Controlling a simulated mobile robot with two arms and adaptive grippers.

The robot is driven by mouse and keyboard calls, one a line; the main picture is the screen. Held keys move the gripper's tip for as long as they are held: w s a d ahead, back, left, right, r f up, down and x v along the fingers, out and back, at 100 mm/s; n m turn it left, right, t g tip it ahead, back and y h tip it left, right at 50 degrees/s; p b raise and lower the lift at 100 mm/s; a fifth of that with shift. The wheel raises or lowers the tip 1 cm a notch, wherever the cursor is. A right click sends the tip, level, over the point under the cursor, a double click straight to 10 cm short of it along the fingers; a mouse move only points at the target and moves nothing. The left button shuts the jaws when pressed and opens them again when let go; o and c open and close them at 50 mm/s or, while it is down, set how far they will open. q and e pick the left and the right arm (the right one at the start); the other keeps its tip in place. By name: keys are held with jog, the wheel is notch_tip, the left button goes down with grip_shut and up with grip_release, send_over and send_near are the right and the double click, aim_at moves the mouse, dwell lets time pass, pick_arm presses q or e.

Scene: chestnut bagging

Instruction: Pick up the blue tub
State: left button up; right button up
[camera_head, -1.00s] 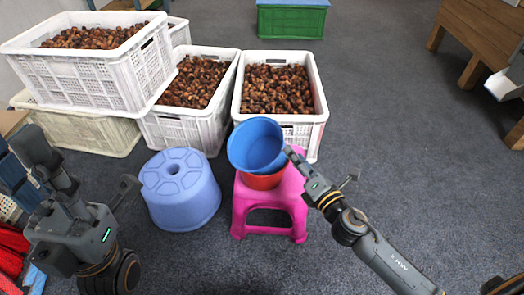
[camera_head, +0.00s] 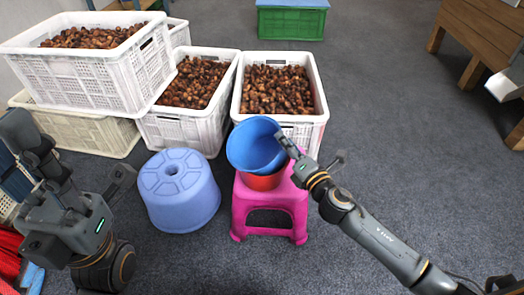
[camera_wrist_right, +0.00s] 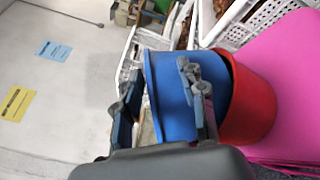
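The blue tub (camera_head: 250,147) sits tilted in a red tub (camera_head: 263,182), on top of a pink stool (camera_head: 270,208). My right gripper (camera_head: 311,149) is open at the tub's right side, one finger by the rim and the other out to the right. In the right wrist view, the blue tub (camera_wrist_right: 175,85) shows behind and between the two parted fingers (camera_wrist_right: 158,92); I cannot tell whether they touch it. My left gripper (camera_head: 95,185) is open and empty at the lower left, apart from the tubs.
A blue-violet round stool (camera_head: 179,205) stands left of the pink stool. White crates (camera_head: 285,124) of chestnuts stand close behind, with another stacked crate (camera_head: 100,85) at the left. A green box (camera_head: 291,22) stands at the back. The floor to the right is mostly clear.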

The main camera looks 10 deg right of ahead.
grip_shut()
jog(key=shift+r, duration=0.15)
